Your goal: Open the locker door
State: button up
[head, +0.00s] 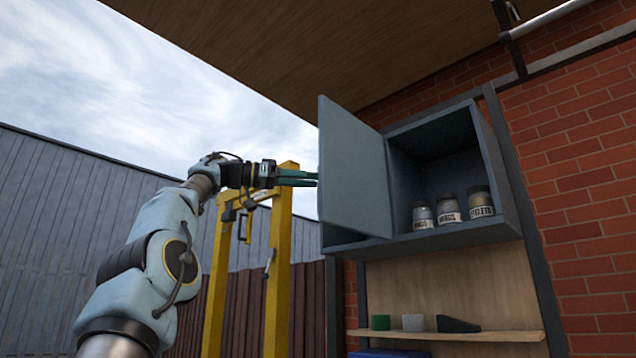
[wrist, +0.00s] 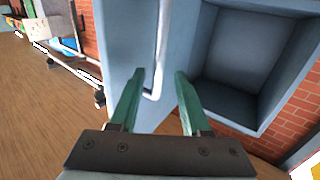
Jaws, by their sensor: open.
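The blue-grey locker (head: 505,190) is fixed to the brick wall, and its door (head: 355,175) stands swung well open on the left side. Several of its inner faces show. My gripper (head: 317,179) is at the door's outer left edge, with its green fingertips partly hidden behind the panel. In the wrist view my gripper (wrist: 161,72) is open, with its fingers spread on either side of a pale bar handle (wrist: 162,45) on the door (wrist: 122,45). The handle lies between the fingers in the picture; I cannot tell whether they touch it. The locker interior (wrist: 240,60) is beside the door.
Three labelled jars (head: 449,208) stand inside the locker. Below is a wooden shelf (head: 450,336) with a green block (head: 380,322), a grey block (head: 413,322) and a dark wedge (head: 457,324). A yellow frame (head: 279,270) stands behind my arm. A wooden roof is overhead.

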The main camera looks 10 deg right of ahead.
jog(key=a, duration=0.7)
jog(key=shift+a, duration=0.35)
jog(key=shift+w, duration=0.15)
